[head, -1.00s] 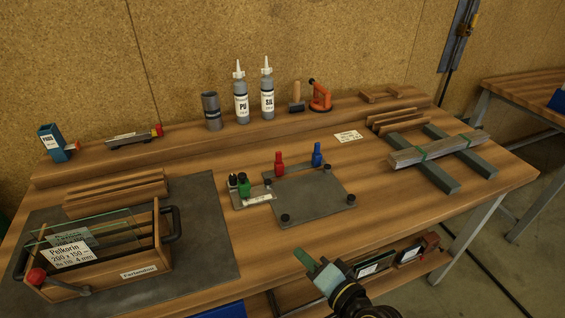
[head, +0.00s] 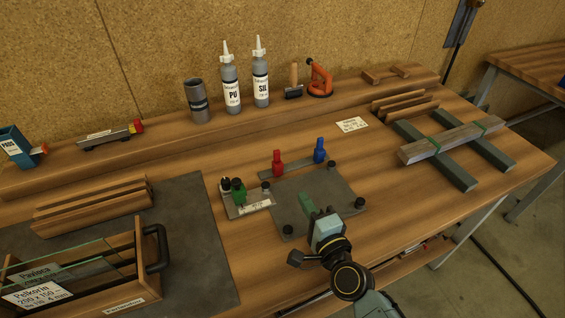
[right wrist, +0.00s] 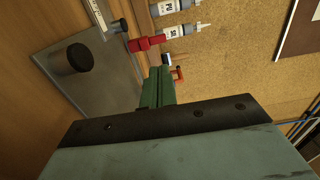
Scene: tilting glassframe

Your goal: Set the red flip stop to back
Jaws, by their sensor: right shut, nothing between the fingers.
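The red flip stop (head: 277,162) stands upright on the bar at the back of the grey plate jig (head: 315,190). It also shows in the right wrist view (right wrist: 147,43), beyond my fingers. A blue flip stop (head: 319,150) stands to its right on the same bar. My right gripper (head: 307,203) is over the front part of the jig, in front of the red stop and apart from it. Its green fingers (right wrist: 159,86) are shut with nothing between them. My left gripper is not in view.
A green clamp-like piece (head: 238,191) sits at the jig's left. Black round posts (head: 287,230) stand at the plate's corners. A wooden glass carrier (head: 125,265) is at front left. Bottles (head: 230,85) stand on the back ledge. Bench between jig and right-hand rails is mostly clear.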

